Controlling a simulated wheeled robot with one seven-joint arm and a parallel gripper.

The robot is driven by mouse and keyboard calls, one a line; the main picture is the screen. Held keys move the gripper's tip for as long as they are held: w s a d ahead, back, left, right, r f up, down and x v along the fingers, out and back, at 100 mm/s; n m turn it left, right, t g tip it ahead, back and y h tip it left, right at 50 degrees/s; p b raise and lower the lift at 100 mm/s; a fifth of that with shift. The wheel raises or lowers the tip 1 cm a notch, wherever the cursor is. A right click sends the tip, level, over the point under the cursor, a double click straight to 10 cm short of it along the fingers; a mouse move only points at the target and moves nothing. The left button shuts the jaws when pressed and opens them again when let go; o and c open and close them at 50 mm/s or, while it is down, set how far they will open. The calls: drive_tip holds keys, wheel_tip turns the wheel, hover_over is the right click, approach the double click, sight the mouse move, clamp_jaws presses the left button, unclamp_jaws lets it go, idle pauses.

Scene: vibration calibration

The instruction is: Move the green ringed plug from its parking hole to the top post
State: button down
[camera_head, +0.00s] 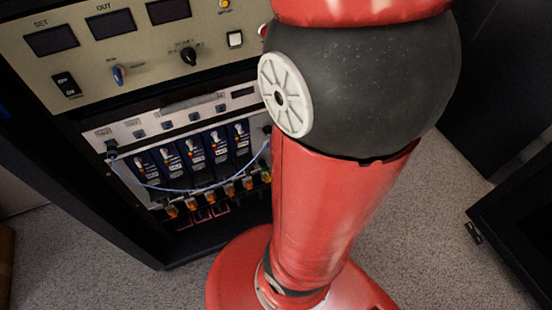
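I cannot pick out the green ringed plug or the top post for certain at this size. A rack panel (128,130) left of centre carries a row of small dark sockets along its top. A thin blue cable (185,189) hangs in a loop across it, from the left end socket to the right edge near my arm. Below is a row of small orange and greenish connectors (211,197), too small to tell apart. My gripper is not in view; my large red and black arm fills the centre and right and hides what is behind it.
Above is a beige control panel (130,75) with dark displays, knobs and switches. Several blue modules (195,150) with pale levers sit in the rack. Dark cabinets (505,75) stand at the right. Grey carpet (430,240) is open floor between them.

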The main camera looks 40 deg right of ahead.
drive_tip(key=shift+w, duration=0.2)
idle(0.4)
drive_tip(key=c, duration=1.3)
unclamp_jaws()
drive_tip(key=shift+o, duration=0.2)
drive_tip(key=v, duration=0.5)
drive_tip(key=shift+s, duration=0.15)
